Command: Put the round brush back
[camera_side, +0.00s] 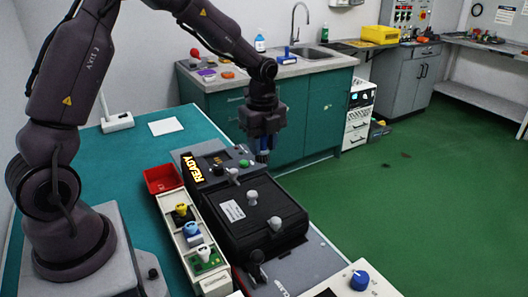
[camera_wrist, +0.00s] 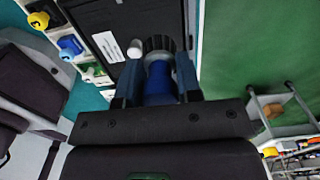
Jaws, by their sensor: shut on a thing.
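My gripper (camera_side: 262,150) hangs in the air near the far right edge of the black lidded machine. It points down and is shut on the round brush. In the wrist view the brush's blue handle (camera_wrist: 160,88) sits between the two fingers (camera_wrist: 158,85), and a dark round head shows beyond it. In the side view the brush is mostly hidden by the fingers, with only some blue visible. I cannot tell the brush's place from the side view; a wire rack (camera_wrist: 270,108) holding an orange-brown item shows at right in the wrist view.
The black machine (camera_side: 284,238) has pale knobs on its lid and a lit READY display (camera_side: 196,170). Left of it stand a white tray (camera_side: 165,205) with yellow, blue and white-knobbed modules and a red bin (camera_side: 160,179). Green floor (camera_side: 420,190) lies to the right.

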